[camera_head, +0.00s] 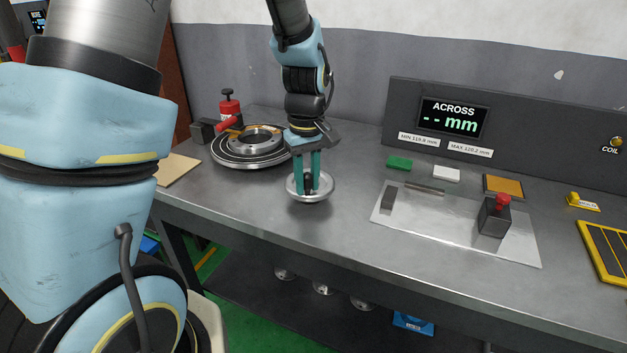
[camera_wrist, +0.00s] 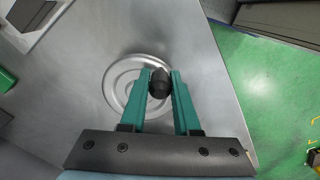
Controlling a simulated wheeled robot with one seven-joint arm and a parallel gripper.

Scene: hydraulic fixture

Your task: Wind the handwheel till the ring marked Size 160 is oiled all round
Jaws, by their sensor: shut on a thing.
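The handwheel (camera_head: 327,190) is a silver disc at the front of the bench, below my gripper; it also shows in the wrist view (camera_wrist: 117,88). My gripper (camera_head: 308,187) points down with its green fingers around the wheel's black knob (camera_wrist: 159,82) and is shut on it. In the wrist view the fingers (camera_wrist: 159,92) flank the knob on both sides. A metal ring (camera_head: 254,136) lies on a round turntable (camera_head: 232,160) left of the wheel. I cannot read a size mark or see oil on it. My gripper's wrist hides part of its right side.
A red oiler (camera_head: 230,106) stands behind the turntable. A dark panel (camera_head: 500,115) reads "ACROSS -- mm". Right of the wheel is a plate (camera_head: 450,232) with a red-knobbed block (camera_head: 495,215). Green (camera_head: 399,163) and white (camera_head: 446,174) blocks lie behind it. The bench's front edge is near the wheel.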

